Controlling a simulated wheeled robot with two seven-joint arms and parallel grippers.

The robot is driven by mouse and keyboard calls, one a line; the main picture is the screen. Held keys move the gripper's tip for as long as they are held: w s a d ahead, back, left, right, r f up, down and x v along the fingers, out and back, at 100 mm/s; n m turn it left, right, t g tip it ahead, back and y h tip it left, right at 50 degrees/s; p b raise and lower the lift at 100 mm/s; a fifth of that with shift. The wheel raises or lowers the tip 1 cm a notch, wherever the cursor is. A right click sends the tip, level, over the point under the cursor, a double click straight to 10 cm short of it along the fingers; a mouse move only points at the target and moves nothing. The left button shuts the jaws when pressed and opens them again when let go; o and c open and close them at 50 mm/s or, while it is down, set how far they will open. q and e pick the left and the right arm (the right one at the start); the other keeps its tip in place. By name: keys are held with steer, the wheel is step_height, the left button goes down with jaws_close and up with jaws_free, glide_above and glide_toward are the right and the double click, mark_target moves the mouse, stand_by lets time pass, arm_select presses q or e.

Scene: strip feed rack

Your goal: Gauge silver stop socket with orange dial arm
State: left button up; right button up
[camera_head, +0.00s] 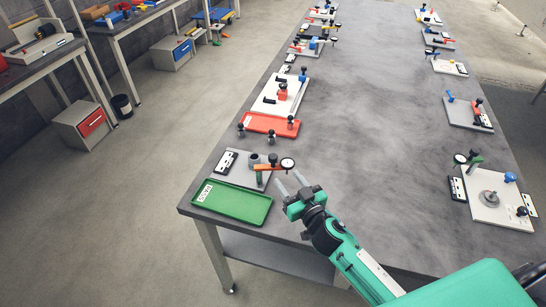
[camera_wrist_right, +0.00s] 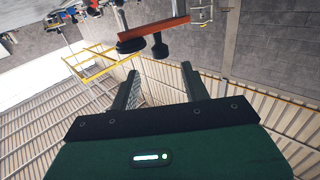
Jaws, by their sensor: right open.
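The orange dial arm (camera_head: 268,168) reaches across a grey station plate (camera_head: 228,173) at the near left corner of the table, with a round white-faced dial (camera_head: 287,163) at its right end. A dark grey cylindrical socket (camera_head: 254,159) stands on that plate beside the arm; I cannot tell whether it is the silver stop socket. In the right wrist view an orange bar (camera_wrist_right: 175,27) with black knobs shows beyond my open fingers (camera_wrist_right: 163,82). My left gripper is not in view.
A green tray (camera_head: 232,202) lies in front of the station, and a red tray (camera_head: 268,124) behind it. Another plate (camera_head: 482,213) with a silver round part (camera_head: 489,198) is at the right edge. The middle of the table is clear.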

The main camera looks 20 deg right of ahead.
mark_target(275, 162)
steer(key=w, duration=0.3)
steer(key=w+a+p, duration=0.1)
steer(key=w, duration=0.2)
steer(key=w+a+p, duration=0.1)
steer(key=w, duration=0.3)
steer(key=shift+w, duration=0.1)
jaws_close()
